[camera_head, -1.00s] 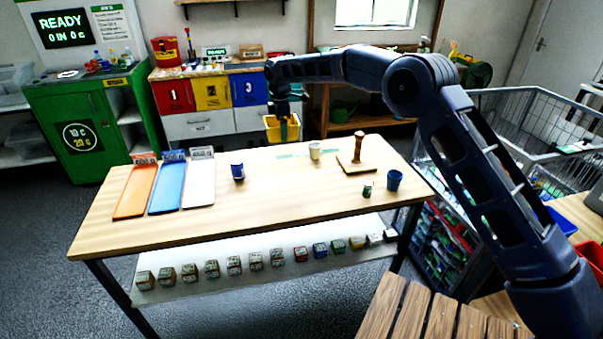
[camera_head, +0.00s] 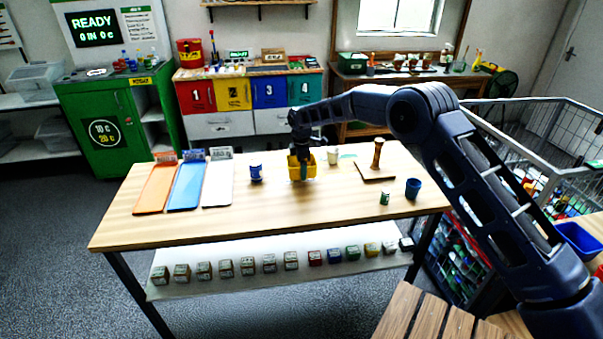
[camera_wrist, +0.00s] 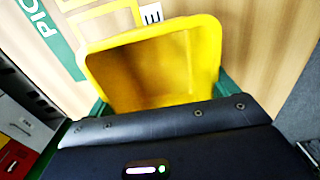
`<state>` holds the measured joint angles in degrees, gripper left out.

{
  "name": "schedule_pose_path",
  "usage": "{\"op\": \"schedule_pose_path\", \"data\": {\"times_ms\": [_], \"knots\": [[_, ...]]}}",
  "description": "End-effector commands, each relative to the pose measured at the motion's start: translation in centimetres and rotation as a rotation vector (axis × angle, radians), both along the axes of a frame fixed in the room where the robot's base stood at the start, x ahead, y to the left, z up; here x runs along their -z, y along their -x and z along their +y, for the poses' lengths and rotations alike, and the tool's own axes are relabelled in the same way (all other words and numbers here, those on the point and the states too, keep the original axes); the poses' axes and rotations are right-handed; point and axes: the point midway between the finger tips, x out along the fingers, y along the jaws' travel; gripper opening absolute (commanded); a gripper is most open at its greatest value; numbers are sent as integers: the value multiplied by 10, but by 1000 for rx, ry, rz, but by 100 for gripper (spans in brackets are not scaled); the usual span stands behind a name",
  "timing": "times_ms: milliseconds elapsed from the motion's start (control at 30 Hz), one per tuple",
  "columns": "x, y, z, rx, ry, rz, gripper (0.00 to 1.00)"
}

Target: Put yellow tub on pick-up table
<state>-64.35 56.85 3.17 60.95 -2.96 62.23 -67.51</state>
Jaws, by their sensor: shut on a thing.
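The yellow tub (camera_head: 309,166) hangs in my gripper (camera_head: 301,163) over the wooden table (camera_head: 270,225), toward its far side. In the wrist view the yellow tub (camera_wrist: 160,65) fills the middle, its open mouth showing, and it looks empty. My gripper is shut on the tub. The table top shows beyond it, with yellow outlines (camera_wrist: 100,22) and a green strip with white letters (camera_wrist: 50,38). I cannot tell whether the tub's base touches the table.
A blue-and-white cup (camera_head: 256,174) stands left of the tub and a cream cup (camera_head: 333,156) right of it. A wooden stand (camera_head: 376,165), a green can (camera_head: 384,198) and a blue cup (camera_head: 413,188) are farther right. Orange, blue and white trays (camera_head: 187,187) lie on the left.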

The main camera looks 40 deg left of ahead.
Motion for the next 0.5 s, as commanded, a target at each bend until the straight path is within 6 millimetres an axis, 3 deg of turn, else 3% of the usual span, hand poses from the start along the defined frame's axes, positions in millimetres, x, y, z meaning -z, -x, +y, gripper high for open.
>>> {"op": "schedule_pose_path", "data": {"times_ms": [200,500], "knots": [[28,0,0,0,1,0,63],[30,0,0,0,1,0,63]]}}
